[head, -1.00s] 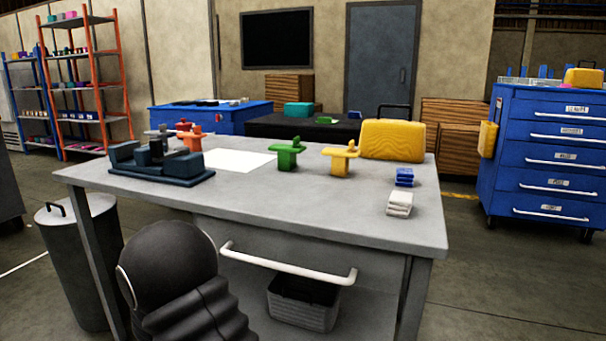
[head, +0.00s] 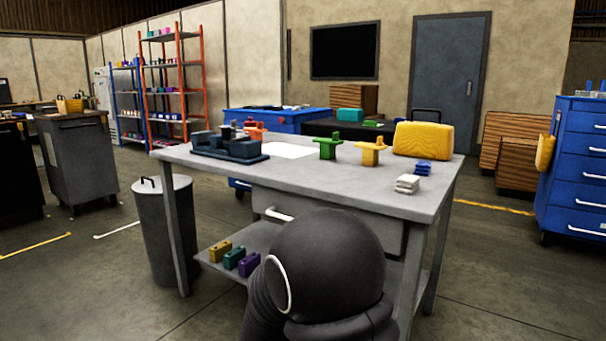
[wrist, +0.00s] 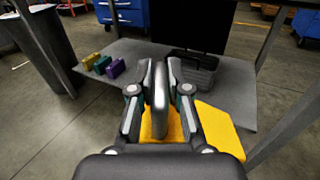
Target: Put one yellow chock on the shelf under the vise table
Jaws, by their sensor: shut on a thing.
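In the wrist view my gripper (wrist: 159,88) is shut on the grey upright handle of a yellow chock (wrist: 218,128). The chock hangs below the fingers, partly hidden by them and by my wrist. The shelf (wrist: 128,48) under the vise table lies ahead of and below the gripper. In the head view the vise table (head: 390,196) carries a dark vise (head: 228,147) at its left end. Its shelf (head: 222,262) shows only at the left; my dark arm hides the gripper, chock and much of the shelf.
Yellow, teal and purple blocks (head: 234,260) line the shelf's left part. A dark basket (wrist: 192,68) stands farther back right on the shelf. A grey bin (head: 165,232) stands left of the table. Table legs (wrist: 284,125) flank the shelf; its middle is bare.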

